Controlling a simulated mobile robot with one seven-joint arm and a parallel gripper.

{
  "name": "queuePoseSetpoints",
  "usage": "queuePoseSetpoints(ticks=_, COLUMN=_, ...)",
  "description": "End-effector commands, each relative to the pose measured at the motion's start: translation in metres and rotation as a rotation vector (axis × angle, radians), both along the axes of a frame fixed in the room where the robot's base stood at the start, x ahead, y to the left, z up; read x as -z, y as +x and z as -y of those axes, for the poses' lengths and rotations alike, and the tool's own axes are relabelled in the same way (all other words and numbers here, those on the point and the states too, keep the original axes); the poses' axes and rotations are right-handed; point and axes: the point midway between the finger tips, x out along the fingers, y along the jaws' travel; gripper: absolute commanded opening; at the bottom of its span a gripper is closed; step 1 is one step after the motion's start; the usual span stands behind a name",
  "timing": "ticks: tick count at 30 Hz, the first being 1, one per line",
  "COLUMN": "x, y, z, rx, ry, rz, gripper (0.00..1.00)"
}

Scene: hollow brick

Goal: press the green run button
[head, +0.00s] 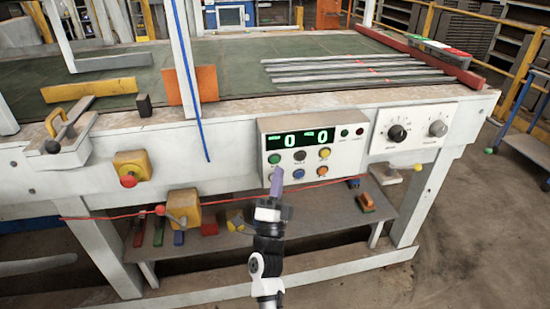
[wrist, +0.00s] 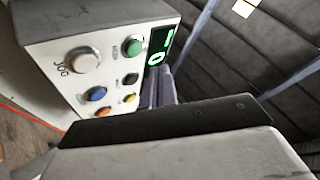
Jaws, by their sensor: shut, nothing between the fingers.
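The green button (head: 274,159) is at the left of the upper button row on the white control box (head: 344,153), under the lit green display (head: 304,139). The green button also shows in the wrist view (wrist: 132,46), uncovered. My gripper (head: 277,172) has its purple fingers together and empty, just below the green button in the head view, partly covering the grey-white JOG button (wrist: 84,60). In the wrist view the fingers (wrist: 160,88) stand beside the display. I cannot tell how far the fingertips are from the panel; the green button looks untouched.
Black (head: 299,155), yellow (head: 324,153), blue (head: 299,173) and orange (head: 322,171) buttons sit close by. A knob panel (head: 414,131) is to the right. A red stop button (head: 128,181) is at the left. A red cord (head: 340,183) runs below the box.

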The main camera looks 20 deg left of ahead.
Motion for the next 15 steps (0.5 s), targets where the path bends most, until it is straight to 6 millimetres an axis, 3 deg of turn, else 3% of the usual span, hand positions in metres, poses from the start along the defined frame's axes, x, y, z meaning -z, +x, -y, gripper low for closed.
queuePoseSetpoints(ticks=6, x=0.000, y=0.014, z=-0.010, rx=0.000, ry=0.001, rz=0.001, gripper=0.00)
queuePoseSetpoints(ticks=15, x=0.000, y=0.017, z=-0.011, rx=0.000, ry=0.001, rz=0.000, gripper=0.00)
